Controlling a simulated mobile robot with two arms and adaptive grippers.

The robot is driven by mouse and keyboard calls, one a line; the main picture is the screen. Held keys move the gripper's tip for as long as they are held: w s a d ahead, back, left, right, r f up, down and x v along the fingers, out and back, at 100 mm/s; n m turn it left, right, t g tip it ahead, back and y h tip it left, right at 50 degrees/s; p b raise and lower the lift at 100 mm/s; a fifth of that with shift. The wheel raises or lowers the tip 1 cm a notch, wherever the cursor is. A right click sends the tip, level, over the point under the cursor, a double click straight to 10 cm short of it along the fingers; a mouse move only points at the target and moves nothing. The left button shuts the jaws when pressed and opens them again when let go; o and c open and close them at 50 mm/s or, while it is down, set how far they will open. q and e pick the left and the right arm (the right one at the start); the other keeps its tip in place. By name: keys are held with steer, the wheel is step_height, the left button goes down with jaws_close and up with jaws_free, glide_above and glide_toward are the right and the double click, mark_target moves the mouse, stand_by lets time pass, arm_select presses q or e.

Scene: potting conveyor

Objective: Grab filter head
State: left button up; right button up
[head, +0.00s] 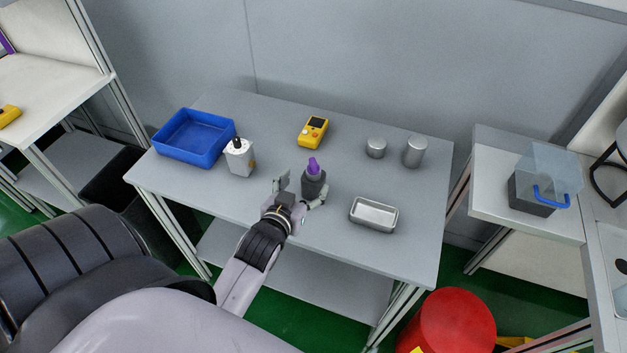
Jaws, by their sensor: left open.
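A dark grey rounded piece with a purple top (313,184) stands upright near the front middle of the grey table. I cannot tell for certain whether it is the filter head. My left gripper (301,189) is open at its near left side, one finger to its left and the other by its lower right. I cannot tell whether the fingers touch it. A white block with a black knob (239,158) stands to the left. A short metal cylinder (375,148) and a taller one (414,152) stand at the back right. My right gripper is not in view.
A blue bin (183,157) sits at the table's left end. A yellow handheld device (313,132) lies at the back, and a metal tray (374,224) lies at the front right. A red drum (450,322) stands on the floor.

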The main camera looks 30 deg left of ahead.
mark_target(311, 177)
arm_select(q)
steer(key=shift+p+x, duration=0.65)
steer(key=shift+x, duration=2.65)
steer(key=shift+r, duration=0.1)
steer(key=shift+d, duration=0.1)
steer(key=shift+c, duration=0.2)
steer(key=c, duration=1.4)
